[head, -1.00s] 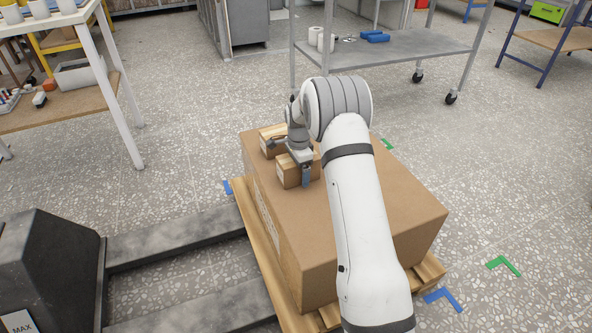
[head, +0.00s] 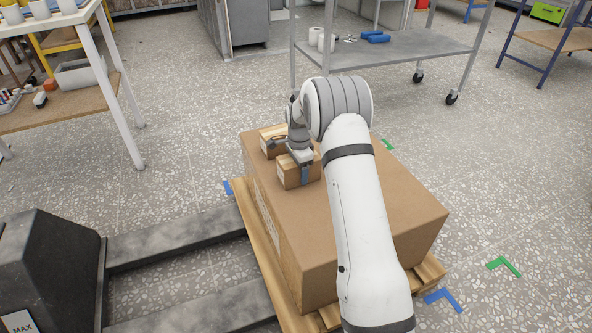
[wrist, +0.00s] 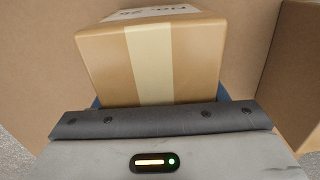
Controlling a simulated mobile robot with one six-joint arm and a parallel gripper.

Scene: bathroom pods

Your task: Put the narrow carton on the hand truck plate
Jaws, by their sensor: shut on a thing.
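A small brown carton (head: 288,174) with pale tape sits at the top of a large brown box (head: 350,215). My gripper (head: 293,164) points down over this small carton and is shut on it, with a blue finger pad on its near right side. In the wrist view the carton (wrist: 150,60) fills the middle between the blue pads. A second small carton (head: 270,141) stands just behind it, partly hidden by my gripper. I cannot tell for sure which one is the narrow carton. I do not see a hand truck plate in these views.
The large box rests on a wooden pallet (head: 256,247). A dark pallet-jack-like machine (head: 45,265) with long forks (head: 175,240) is at lower left. A metal cart (head: 400,52) stands behind, and a white-legged table (head: 112,95) at left.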

